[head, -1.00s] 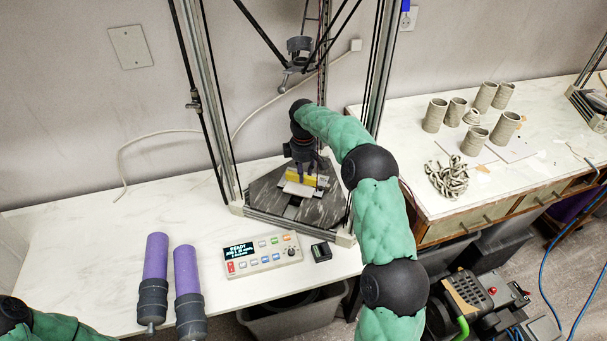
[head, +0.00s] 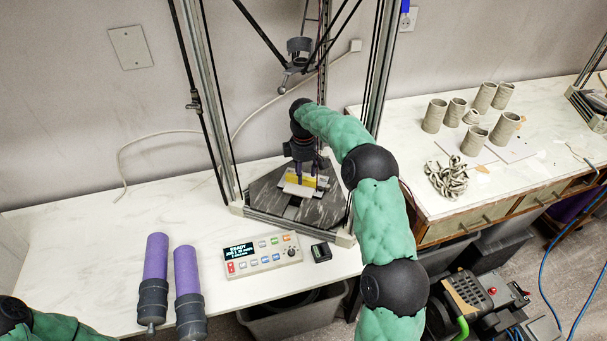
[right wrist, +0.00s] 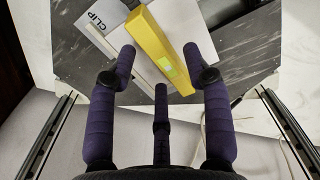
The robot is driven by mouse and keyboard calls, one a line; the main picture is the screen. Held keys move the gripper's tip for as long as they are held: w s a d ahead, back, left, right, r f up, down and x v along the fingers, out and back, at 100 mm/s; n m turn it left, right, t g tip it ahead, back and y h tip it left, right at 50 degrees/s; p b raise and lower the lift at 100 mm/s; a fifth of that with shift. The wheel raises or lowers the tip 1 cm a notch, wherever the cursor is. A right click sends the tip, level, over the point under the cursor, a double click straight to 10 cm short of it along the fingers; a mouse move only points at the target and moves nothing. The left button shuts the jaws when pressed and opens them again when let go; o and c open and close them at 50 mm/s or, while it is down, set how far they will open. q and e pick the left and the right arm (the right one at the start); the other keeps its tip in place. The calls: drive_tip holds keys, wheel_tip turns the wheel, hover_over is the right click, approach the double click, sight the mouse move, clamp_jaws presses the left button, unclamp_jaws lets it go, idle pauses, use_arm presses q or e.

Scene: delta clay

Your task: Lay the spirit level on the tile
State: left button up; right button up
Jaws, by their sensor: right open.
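The yellow spirit level (head: 292,180) lies on the pale tile (head: 296,191), on the dark plate inside the metal frame. In the right wrist view the level (right wrist: 160,50) slants across the pale tile (right wrist: 98,38), its green vial facing up. My right gripper (head: 306,177) is just above it, pointing down. In the right wrist view my right gripper (right wrist: 160,52) is open, its fingers apart on either side of the level, which is not gripped. Part of the level is hidden behind the fingers in the head view. My left gripper is out of view.
A grey block marked CLIP (right wrist: 92,18) is beside the level. Frame posts (head: 212,100) flank the plate. A control panel (head: 262,255), a small dark device (head: 321,252) and purple cylinders (head: 187,270) are in front. Clay cups (head: 434,115) stand on the right table.

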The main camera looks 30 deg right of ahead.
wheel_tip(320, 180, up, 7)
drive_tip(key=p, duration=0.3)
drive_tip(key=shift+r, duration=0.2)
idle(2.1)
